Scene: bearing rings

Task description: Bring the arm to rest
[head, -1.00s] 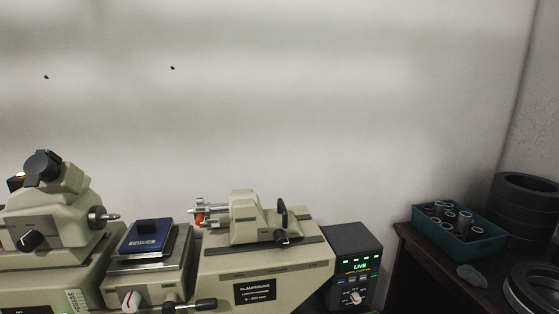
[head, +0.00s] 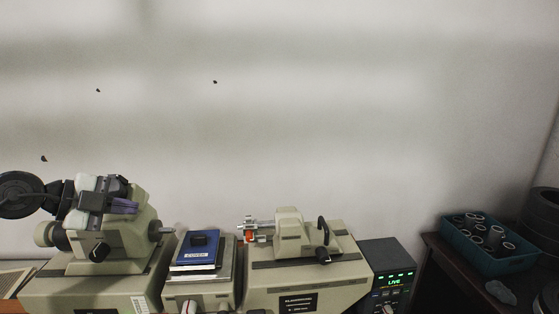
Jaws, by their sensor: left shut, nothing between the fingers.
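My left gripper (head: 124,206) is at the lower left in the head view, in front of or above the left machine head (head: 122,232). Its fingers are together with nothing seen between them. My left arm, with a black round joint, comes in from the left edge. Whether the gripper touches the machine cannot be told. My right gripper is not in view.
A blue-topped block (head: 197,249) sits on the stage between the left machine head and the right one (head: 292,233). A display box (head: 388,275) reads LIVE. A teal crate (head: 483,257) of metal rings stands on the dark table at right. Dark rings (head: 543,210) stack beside it.

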